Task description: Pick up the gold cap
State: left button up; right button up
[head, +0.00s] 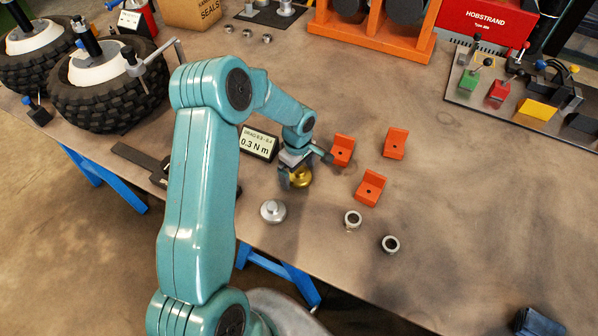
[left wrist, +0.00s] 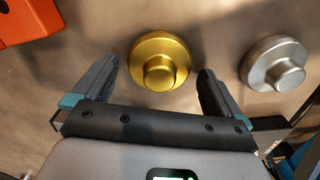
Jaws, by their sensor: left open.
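The gold cap (left wrist: 159,62) lies on the bench, round with a raised knob. In the head view the gold cap (head: 301,178) shows partly behind my left gripper (head: 297,180). In the left wrist view my left gripper (left wrist: 160,85) is open, with one finger to each side of the cap and gaps between. The cap sits slightly beyond the middle of the fingers, and I cannot tell the height of the fingertips above the bench. A silver cap (head: 273,211) lies nearby, also at the right in the left wrist view (left wrist: 276,63). My right gripper is not in view.
Several orange angle blocks (head: 370,188) stand right of the gripper, one showing in the left wrist view (left wrist: 27,22). A readout block (head: 258,143) stands close behind the gripper.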

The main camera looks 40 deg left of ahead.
pick_arm(q)
jog(key=shift+d+f, duration=0.1)
jog(key=shift+w, duration=0.1)
jog(key=shift+c, duration=0.9)
jog(key=c, duration=0.9)
